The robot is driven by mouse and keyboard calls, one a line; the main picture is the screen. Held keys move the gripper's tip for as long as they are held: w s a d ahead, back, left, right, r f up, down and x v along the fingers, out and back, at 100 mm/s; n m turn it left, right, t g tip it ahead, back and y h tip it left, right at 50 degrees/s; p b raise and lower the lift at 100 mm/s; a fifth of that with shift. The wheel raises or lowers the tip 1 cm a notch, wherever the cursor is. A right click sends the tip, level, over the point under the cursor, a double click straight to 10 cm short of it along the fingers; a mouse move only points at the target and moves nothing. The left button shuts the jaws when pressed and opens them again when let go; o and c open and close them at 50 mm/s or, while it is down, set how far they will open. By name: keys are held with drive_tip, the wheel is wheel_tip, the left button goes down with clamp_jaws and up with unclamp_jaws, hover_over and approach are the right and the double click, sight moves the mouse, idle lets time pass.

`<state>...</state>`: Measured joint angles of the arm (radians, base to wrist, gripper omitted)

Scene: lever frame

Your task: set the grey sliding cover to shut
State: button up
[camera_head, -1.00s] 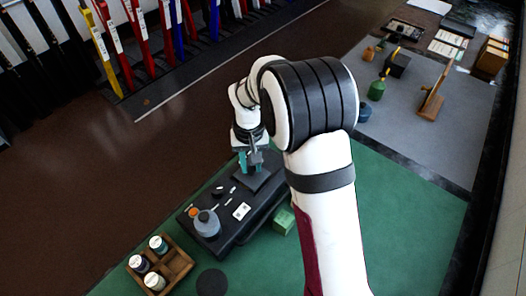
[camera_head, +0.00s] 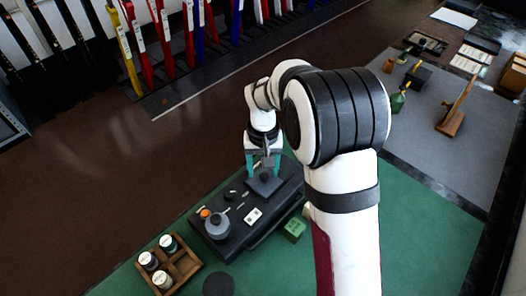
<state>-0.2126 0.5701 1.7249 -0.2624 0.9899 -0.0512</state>
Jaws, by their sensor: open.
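A black control box (camera_head: 243,241) stands on the green table. A dark grey square plate (camera_head: 263,188) at its far right end looks like the sliding cover; a dark knob-like part shows on it. Whether it is open or shut is too small to tell. My gripper (camera_head: 263,169) is right over this plate, pointing down, with its teal fingers apart. I cannot tell whether the fingers touch the plate or the knob. Nothing is seen held.
On the box are a grey round knob (camera_head: 217,226), an orange button (camera_head: 205,213) and a white switch plate (camera_head: 253,216). A green block (camera_head: 294,229) sits beside it. A wooden crate of spools (camera_head: 184,268) and a dark disc (camera_head: 219,285) are nearer. Green table on the right is clear.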

sight(263, 176)
wheel_tip(263, 176, up, 14)
idle(0.4)
drive_tip(key=s+d+f+m+y, duration=0.1)
drive_tip(key=s+d+m, duration=0.1)
drive_tip(key=s, duration=1.2)
drive_tip(key=s+d+f+m, duration=0.2)
drive_tip(key=s+d+m, duration=0.1)
drive_tip(key=s, duration=1.1)
drive_tip(key=shift+d+m+y, duration=0.2)
drive_tip(key=shift+m+y, duration=0.1)
drive_tip(key=shift+y, duration=0.1)
drive_tip(key=shift+w, duration=0.1)
